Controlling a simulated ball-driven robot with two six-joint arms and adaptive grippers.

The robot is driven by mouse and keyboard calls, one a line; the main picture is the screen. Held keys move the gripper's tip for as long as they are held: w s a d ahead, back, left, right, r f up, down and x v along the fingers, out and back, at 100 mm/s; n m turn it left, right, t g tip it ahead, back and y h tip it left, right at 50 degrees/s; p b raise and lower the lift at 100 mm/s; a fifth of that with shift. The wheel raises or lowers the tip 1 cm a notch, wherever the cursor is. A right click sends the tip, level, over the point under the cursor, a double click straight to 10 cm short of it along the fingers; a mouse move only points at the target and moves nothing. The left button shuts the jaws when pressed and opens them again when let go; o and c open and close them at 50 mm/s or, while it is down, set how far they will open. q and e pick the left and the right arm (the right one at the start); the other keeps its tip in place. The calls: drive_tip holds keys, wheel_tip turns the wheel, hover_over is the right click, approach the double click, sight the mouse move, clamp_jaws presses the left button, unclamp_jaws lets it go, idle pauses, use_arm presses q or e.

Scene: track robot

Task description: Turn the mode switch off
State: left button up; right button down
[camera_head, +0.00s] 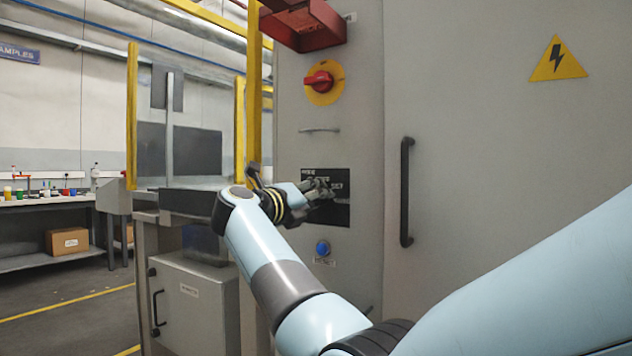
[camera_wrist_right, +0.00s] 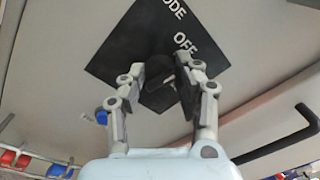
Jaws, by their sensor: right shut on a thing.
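The mode switch is a dark knob (camera_wrist_right: 158,72) on a black plate (camera_head: 341,213) on the grey cabinet front. The plate carries the words MODE and OFF, and it also shows in the right wrist view (camera_wrist_right: 122,50). My right gripper (camera_head: 325,188) is at the plate, and its fingers (camera_wrist_right: 160,88) are shut around the knob. The fingers hide much of the knob, so its exact angle is hard to tell. My left gripper is not in view.
A red rotary switch on a yellow disc (camera_head: 320,82) sits above the plate. A blue button (camera_head: 322,248) is below it. A black door handle (camera_head: 405,190) stands to the right. A yellow post (camera_head: 253,90) rises left of the cabinet.

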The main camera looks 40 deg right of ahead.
drive_tip(key=shift+n+p, duration=0.9)
drive_tip(key=shift+n, duration=0.1)
drive_tip(key=shift+f, duration=0.1)
drive_tip(key=c, duration=1)
unclamp_jaws()
drive_tip(key=shift+a, duration=0.1)
drive_tip(key=shift+o, duration=0.2)
drive_tip(key=v, duration=0.7)
drive_tip(key=shift+a, duration=0.2)
drive_tip(key=shift+s+f, duration=0.1)
drive_tip(key=shift+f, duration=0.05)
